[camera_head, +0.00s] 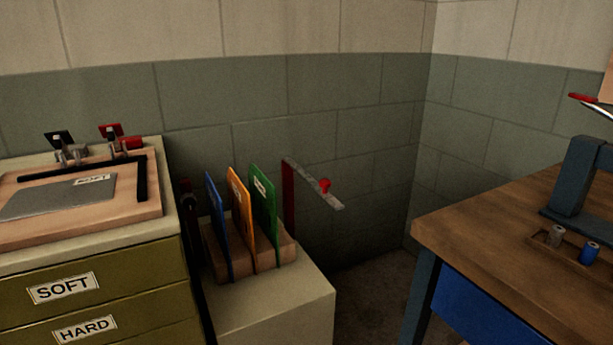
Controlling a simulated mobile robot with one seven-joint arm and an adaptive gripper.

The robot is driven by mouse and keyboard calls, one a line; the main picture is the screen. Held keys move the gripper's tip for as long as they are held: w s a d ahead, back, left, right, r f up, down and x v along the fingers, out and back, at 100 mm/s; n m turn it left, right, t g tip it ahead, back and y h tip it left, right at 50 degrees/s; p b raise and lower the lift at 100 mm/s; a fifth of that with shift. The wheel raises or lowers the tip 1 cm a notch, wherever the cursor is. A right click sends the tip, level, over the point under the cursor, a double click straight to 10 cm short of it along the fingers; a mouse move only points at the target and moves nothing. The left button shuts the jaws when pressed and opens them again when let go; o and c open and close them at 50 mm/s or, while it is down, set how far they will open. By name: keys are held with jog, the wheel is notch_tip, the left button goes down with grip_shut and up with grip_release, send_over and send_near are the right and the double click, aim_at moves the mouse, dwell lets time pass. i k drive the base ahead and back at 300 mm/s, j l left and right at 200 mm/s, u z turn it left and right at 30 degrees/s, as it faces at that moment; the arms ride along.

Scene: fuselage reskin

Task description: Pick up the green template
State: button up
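The green template (263,205) is a thin upright panel with a small white label near its top. It stands in a wooden rack (287,251), at the right of an orange template (241,220) and a blue template (216,225). The rack rests on a pale cabinet or block (285,312) between the drawer unit and the wooden table. The lower part of the green template is partly hidden by the rack. My gripper is not in view.
A grey bar with a red knob (324,186) juts out just right of the green template. At left, olive drawers (88,290) carry a wooden board (90,227) with clamps. At right stands a wooden table (500,245). A brick wall closes the back; floor shows between.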

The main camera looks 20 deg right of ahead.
aim_at(262, 193)
jog(key=l+z, duration=0.1)
jog(key=z, duration=0.3)
jog(key=i+z, duration=0.1)
jog(key=z, duration=0.35)
jog(key=l+z, duration=0.15)
jog(key=z, duration=0.25)
jog(key=i+j, duration=0.4)
jog(key=j, duration=0.2)
